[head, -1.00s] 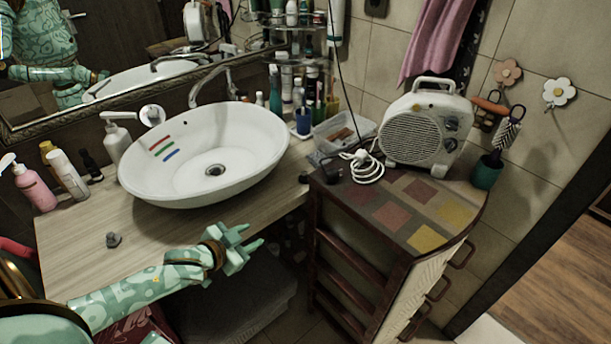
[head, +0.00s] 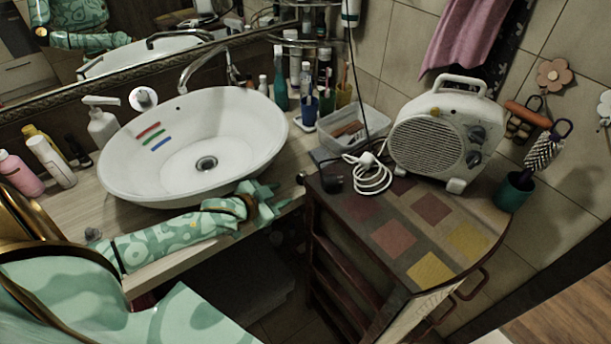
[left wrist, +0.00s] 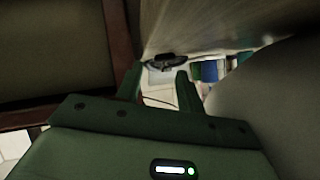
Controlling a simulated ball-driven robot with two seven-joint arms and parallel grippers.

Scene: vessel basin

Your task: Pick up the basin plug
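Two small things on the wooden counter could be the basin plug, and I cannot tell for sure which is. A dark rounded piece (head: 300,178) sits at the counter's right end, right of the basin. A small grey knobbed piece (head: 92,234) lies at the front left, partly hidden by my arm. My left gripper (head: 280,197) is open and empty at the counter's front edge, just short of the dark piece. In the left wrist view a dark round thing (left wrist: 165,62) shows beyond the spread fingers, apart from them. My right gripper is not in view.
The white basin (head: 125,185) with an open drain (head: 206,163) stands behind my left forearm. A cabinet (head: 385,275) bears a white fan heater (head: 437,140) and a coiled white cable (head: 373,180). Bottles (head: 50,160) stand at the left.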

